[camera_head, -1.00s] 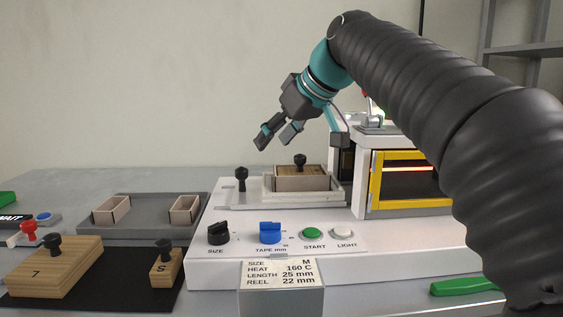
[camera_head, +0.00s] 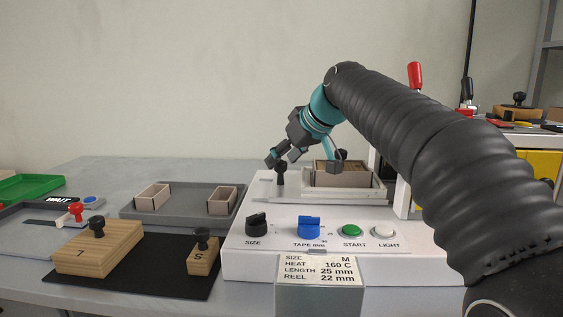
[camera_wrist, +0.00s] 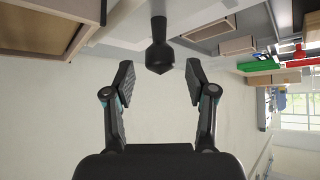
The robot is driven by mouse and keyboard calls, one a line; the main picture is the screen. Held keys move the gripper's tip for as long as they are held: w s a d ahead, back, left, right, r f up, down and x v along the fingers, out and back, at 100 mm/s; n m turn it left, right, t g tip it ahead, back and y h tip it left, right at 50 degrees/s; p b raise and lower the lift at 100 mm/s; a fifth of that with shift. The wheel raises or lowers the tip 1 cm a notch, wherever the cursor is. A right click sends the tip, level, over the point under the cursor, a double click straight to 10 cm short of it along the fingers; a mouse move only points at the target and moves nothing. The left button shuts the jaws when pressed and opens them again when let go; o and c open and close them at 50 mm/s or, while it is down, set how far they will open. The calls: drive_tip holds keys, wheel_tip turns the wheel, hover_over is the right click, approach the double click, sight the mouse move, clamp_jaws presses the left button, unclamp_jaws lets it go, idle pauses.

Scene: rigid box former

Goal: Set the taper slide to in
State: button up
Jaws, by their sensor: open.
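A white machine (camera_head: 245,262) fills the middle of the head view. A black knob (camera_head: 281,177) stands upright at the left end of its top bed. It looks like the slide's handle, but no label for it is readable. My gripper (camera_head: 281,158) is open and empty, its fingertips close around or just above the top of this knob; exact contact cannot be told. In the wrist view the black knob (camera_wrist: 158,52) stands ahead, centred between the two spread fingers, with a gap on both sides.
In front are a black dial (camera_head: 256,224), a blue dial (camera_head: 309,227), a green button (camera_head: 351,230) and a card (camera_head: 320,270). A grey tray (camera_head: 180,216) with small boxes lies left.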

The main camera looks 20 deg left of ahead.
drive_tip(key=shift+x, duration=0.75)
drive_tip(key=shift+c, duration=0.2)
